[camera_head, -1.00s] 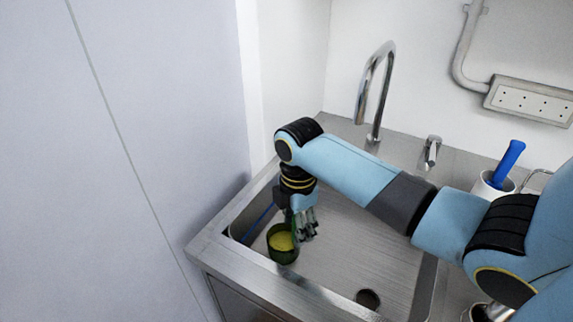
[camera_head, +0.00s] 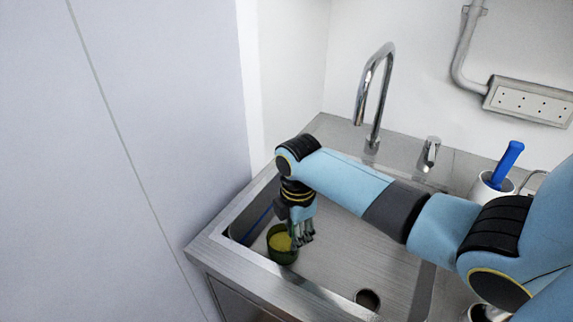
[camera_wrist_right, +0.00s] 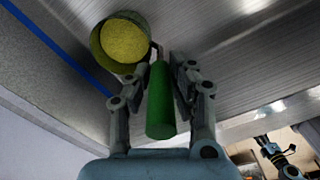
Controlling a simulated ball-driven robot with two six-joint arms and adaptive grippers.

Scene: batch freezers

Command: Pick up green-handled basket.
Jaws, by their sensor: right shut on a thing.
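The green-handled basket (camera_head: 283,256) is a small dark green round cup with yellow contents, low in the left part of the steel sink. It also shows in the right wrist view (camera_wrist_right: 96,58) at the upper left, with its green handle (camera_wrist_right: 160,105) pointing back between my fingers. My right gripper (camera_head: 303,238) reaches down into the sink beside the cup. In the right wrist view the right gripper (camera_wrist_right: 160,85) has a finger on each side of the handle and is shut on it. Whether the cup touches the sink floor cannot be told. My left gripper is not in view.
The steel sink (camera_head: 215,247) has raised rims around the basket. A tap (camera_head: 374,95) and a small lever (camera_head: 430,155) stand behind it. A blue-handled tool (camera_head: 507,160) stands in a white holder at right. A pale wall closes off the left side.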

